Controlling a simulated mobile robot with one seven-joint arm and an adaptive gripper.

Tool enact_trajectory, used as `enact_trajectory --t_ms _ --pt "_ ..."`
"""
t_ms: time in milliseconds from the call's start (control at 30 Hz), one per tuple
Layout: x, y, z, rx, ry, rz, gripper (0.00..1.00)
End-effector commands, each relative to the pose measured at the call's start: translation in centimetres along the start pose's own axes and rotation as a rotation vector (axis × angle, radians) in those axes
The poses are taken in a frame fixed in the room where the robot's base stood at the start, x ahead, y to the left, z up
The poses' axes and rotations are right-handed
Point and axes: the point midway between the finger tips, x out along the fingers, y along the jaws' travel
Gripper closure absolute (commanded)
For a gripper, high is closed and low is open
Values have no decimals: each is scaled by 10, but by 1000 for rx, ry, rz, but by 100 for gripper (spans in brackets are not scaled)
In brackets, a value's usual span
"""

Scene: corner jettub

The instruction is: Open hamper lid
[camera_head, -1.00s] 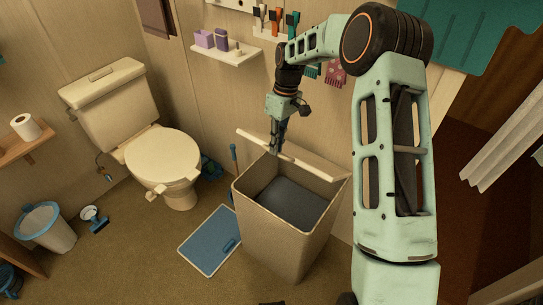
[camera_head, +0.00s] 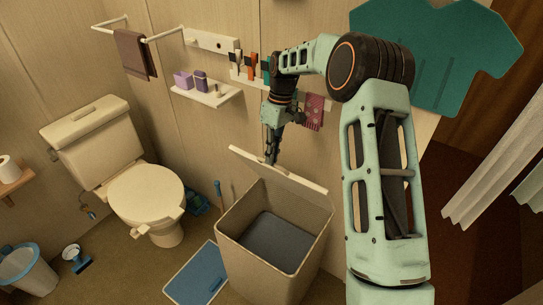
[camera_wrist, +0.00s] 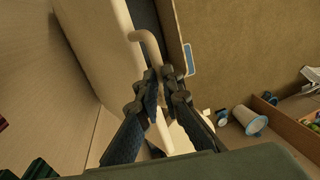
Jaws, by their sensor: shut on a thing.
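The hamper is a tall beige box (camera_head: 248,268) with a dark interior (camera_head: 275,243), standing open at the top. Its beige lid (camera_head: 295,178) is raised, tilted up at the back rim near the wall. My gripper (camera_head: 271,160) is at the upper edge of the lid. In the wrist view my gripper (camera_wrist: 165,74) has its fingers closed around a pale curved handle (camera_wrist: 148,43) beside the lid (camera_wrist: 92,50). The fingers hide part of the handle. The dark hamper interior shows beyond it.
A toilet (camera_head: 148,193) stands left of the hamper. A blue mat or scale (camera_head: 196,275) lies on the floor beside it. A wall shelf (camera_head: 210,95) with purple items is above. A bin (camera_head: 25,268) is far left. Curtains (camera_head: 500,170) hang at right.

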Motion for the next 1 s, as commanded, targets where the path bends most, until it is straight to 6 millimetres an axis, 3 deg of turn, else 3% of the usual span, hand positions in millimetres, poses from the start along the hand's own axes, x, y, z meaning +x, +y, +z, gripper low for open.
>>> enact_trajectory --t_ms 33,267,300,500,867,1000 --pt "10 16 8 14 -6 22 100" --pt "10 16 9 14 -7 22 100" --pt "10 15 9 14 -7 21 91" --pt "10 15 8 12 -7 22 73" --pt "8 14 7 10 -7 23 73" --pt "-6 14 7 10 -5 25 73"
